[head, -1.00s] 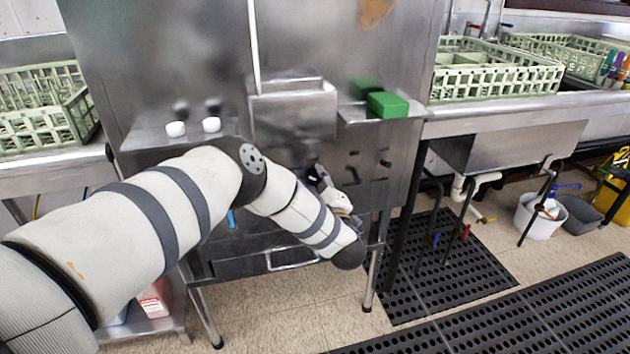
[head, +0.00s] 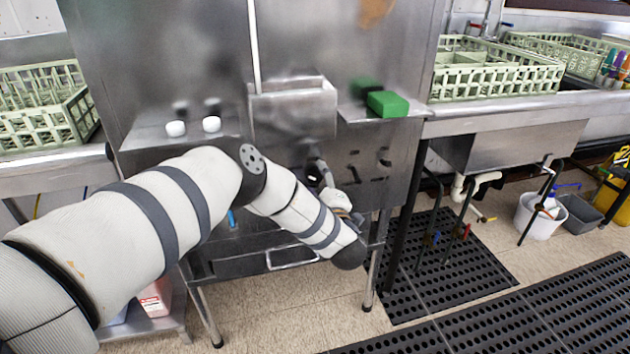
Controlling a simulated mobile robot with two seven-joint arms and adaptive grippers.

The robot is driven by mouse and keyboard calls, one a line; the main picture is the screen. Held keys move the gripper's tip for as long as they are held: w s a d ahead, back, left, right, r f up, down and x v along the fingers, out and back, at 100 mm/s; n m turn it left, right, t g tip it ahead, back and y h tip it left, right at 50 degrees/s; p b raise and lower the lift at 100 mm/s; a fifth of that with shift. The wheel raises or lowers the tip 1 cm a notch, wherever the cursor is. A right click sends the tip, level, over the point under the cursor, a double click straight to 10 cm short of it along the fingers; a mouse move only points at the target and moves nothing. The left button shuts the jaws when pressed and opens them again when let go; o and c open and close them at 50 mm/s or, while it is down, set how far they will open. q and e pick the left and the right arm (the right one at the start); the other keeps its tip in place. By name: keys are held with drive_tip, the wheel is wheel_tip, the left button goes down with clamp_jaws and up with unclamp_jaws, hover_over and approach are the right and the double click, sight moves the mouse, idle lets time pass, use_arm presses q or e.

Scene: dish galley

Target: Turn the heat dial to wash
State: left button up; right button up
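The steel dish machine (head: 190,70) fills the middle of the head view. My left arm reaches across its front from the left. My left gripper (head: 318,174) is at the lower front panel, below the box-shaped steel ledge. It is small and partly covered by my own wrist, so I cannot tell whether its fingers are open or shut. Small dark controls (head: 384,159) show on the panel to the right of the gripper. I cannot read any marking or tell which one is the heat dial; it may be hidden behind the gripper. My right gripper is not in view.
A green block (head: 388,104) sits on a small shelf at the right. Two white knob-like things (head: 212,124) are on the left ledge. Pale green racks (head: 495,77) stand on the side counters. Black mats (head: 450,262) and a white bucket (head: 538,216) are on the floor.

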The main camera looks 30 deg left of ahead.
use_arm(q)
drive_tip(key=v, duration=1.2)
